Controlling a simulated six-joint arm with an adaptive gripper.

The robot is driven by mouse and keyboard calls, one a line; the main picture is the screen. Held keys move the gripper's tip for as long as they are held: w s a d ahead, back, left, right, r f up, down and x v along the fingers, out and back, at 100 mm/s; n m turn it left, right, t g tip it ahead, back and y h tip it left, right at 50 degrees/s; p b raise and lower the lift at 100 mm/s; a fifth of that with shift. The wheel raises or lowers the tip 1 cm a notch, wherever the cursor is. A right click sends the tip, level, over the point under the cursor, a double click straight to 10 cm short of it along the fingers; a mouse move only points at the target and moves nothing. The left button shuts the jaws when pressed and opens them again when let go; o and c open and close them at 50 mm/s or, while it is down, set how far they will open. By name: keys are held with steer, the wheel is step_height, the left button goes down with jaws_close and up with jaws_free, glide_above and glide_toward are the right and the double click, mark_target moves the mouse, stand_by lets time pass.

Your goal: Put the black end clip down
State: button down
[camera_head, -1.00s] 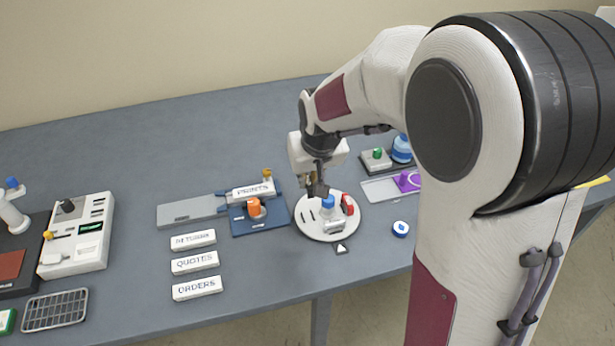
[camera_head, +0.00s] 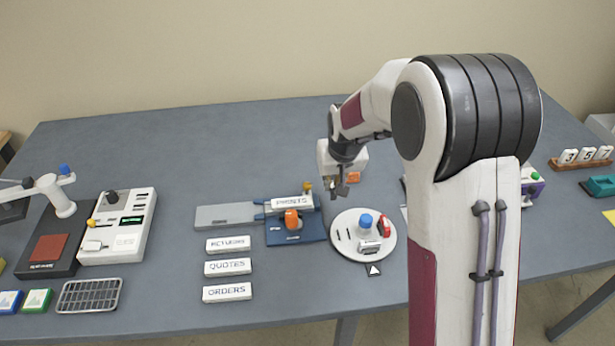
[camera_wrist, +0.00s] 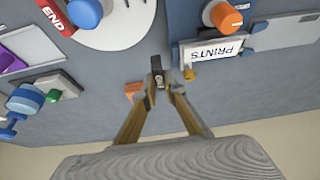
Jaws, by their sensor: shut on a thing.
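My gripper (camera_head: 341,190) is above the table, behind the round white plate (camera_head: 346,249). In the wrist view my gripper (camera_wrist: 162,82) is shut on the small black end clip (camera_wrist: 158,76), which shows between the fingertips. The clip looks held above the grey table surface; its exact height is hard to tell. In the head view the clip is too small and dark to tell from the fingertips.
The round plate bears a blue knob (camera_head: 365,221) and a red END piece (camera_head: 385,226). A blue fixture with an orange knob (camera_head: 292,219) and a PRINTS label (camera_head: 292,201) stands to the left. A small orange block (camera_wrist: 135,90) lies near my fingers. Bare table lies behind.

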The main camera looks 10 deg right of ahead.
steer(key=w+a+r+n, duration=0.1)
steer(key=w+a+n, duration=0.1)
steer(key=w, duration=0.5)
steer(key=w+a+r+n+y, duration=0.1)
steer(key=w+a+r+n, duration=0.1)
steer(key=w, duration=0.5)
steer(key=shift+r+y, duration=0.3)
steer(key=shift+w+g, duration=0.1)
steer(key=shift+g, duration=0.2)
steer(key=shift+f, duration=0.15)
steer(key=shift+f, duration=2.35)
steer(key=shift+f, duration=2.5)
steer(key=shift+f, duration=0.1)
